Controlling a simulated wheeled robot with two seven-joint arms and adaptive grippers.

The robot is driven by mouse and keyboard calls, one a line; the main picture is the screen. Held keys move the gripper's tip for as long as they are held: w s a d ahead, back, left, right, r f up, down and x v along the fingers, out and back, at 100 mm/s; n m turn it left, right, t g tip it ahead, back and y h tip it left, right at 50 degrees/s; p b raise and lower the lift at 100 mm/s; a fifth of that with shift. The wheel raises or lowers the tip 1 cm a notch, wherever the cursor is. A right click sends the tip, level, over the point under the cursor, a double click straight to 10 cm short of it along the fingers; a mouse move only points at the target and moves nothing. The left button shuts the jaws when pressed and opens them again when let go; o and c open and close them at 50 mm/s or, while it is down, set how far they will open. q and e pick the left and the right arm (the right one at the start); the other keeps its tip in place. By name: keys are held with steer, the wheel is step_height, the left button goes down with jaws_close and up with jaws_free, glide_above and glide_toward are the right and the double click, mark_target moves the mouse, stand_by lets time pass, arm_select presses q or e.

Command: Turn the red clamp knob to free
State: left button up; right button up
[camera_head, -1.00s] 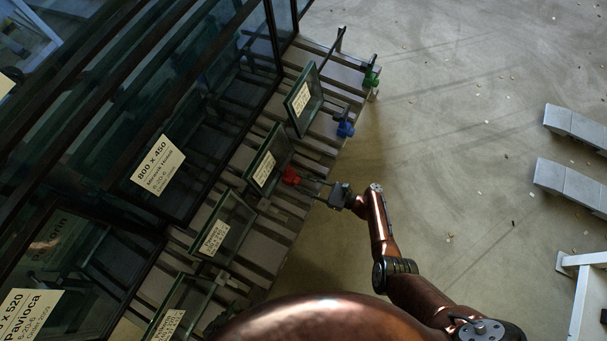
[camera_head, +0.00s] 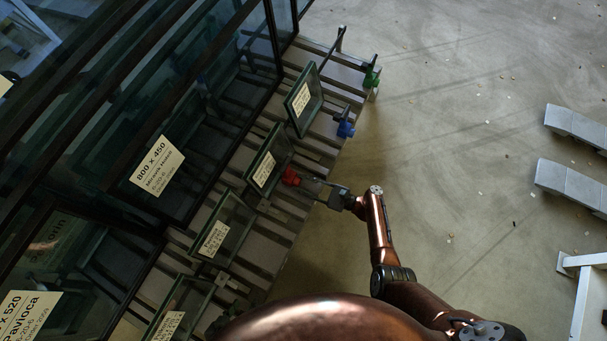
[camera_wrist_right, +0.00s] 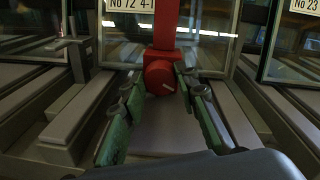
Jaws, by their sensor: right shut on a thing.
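The red clamp knob (camera_wrist_right: 159,78) is in the middle of the right wrist view, under a red upright bar (camera_wrist_right: 165,25). A short pale line on its face slants toward the lower right. In the head view the red clamp (camera_head: 291,177) sits at the foot of a glass pane (camera_head: 268,160). My right gripper (camera_wrist_right: 157,84) has its green-padded fingers on both sides of the knob, shut on it. In the head view my right gripper (camera_head: 308,182) reaches the clamp from the right. My left gripper is not in view.
A blue clamp (camera_head: 345,129) and a green clamp (camera_head: 371,76) stand farther up the slatted rack. More labelled panes (camera_head: 222,230) stand nearby on the rack. Grey blocks (camera_head: 573,188) lie on the floor at right. The floor between is open.

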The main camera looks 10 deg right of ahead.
steer(key=o, duration=1.1)
steer(key=shift+o, duration=0.2)
steer(key=shift+d, duration=0.1)
steer(key=v, duration=1.2)
